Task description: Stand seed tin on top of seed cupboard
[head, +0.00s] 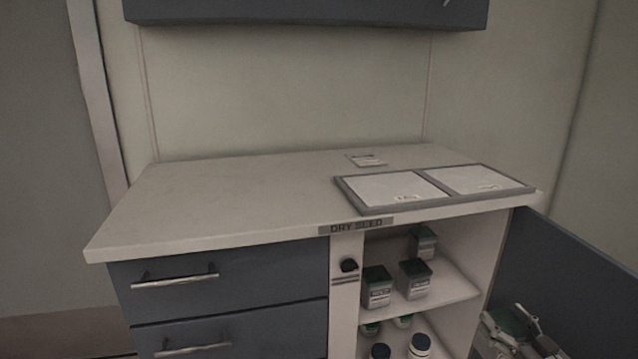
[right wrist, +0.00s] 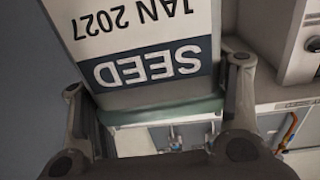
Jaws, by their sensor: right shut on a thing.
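The seed cupboard (head: 215,200) has a pale flat top and a "DRY SEED" label on its front edge. My right gripper (head: 515,335) is low at the right of the head view, below the cupboard top and beside the open door. In the right wrist view it is shut on the seed tin (right wrist: 150,45), with a finger on either side. The tin has a white and dark label reading "SEED" and "JAN 2027", upside down in that view, and a green rim. In the head view the tin is hard to make out. My left gripper is out of view.
Two framed white panels (head: 435,205) lie on the top's right part, with a small card (head: 367,160) behind. The left part is clear. A wall cabinet (head: 300,12) hangs above. Several green-lidded tins (head: 377,288) stand inside the open right compartment; its door (head: 575,262) swings out rightward.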

